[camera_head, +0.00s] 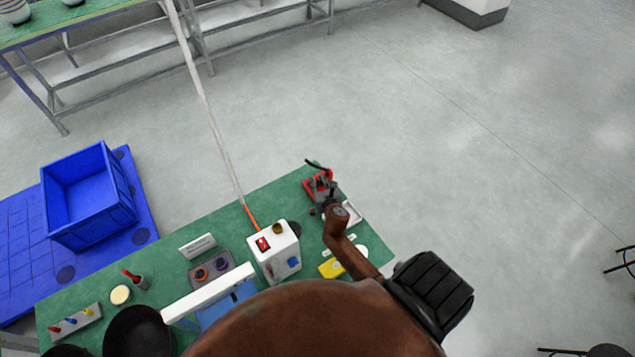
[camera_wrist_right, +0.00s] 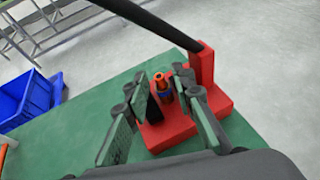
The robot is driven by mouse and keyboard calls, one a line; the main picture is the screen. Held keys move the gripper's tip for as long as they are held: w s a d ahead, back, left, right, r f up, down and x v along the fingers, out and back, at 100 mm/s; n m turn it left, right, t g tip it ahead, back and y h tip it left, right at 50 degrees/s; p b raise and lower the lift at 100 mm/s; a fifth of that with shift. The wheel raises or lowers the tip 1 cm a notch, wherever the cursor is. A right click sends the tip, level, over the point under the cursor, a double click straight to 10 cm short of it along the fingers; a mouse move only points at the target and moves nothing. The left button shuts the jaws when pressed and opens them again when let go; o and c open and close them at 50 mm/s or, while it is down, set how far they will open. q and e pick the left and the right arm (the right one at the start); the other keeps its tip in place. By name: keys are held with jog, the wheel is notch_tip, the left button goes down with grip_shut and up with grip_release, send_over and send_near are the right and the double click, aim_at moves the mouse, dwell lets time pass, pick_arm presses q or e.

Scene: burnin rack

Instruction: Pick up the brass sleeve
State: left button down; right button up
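In the head view, my right gripper (camera_head: 331,196) is at the red fixture (camera_head: 318,187) and hides the part. A brass-coloured round piece (camera_head: 278,228) sits on top of a white box (camera_head: 274,253). My left gripper is not in view.
The green table (camera_head: 165,262) also bears a grey block with two rings (camera_head: 211,272), a yellow item (camera_head: 331,268) and a rack with coloured handles (camera_head: 75,322). A dark bar (camera_wrist_right: 150,22) rises from the fixture above the fingers. A blue crate (camera_head: 88,196) stands at left.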

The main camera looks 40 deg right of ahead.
grip_shut()
jog(key=shift+r, duration=0.15)
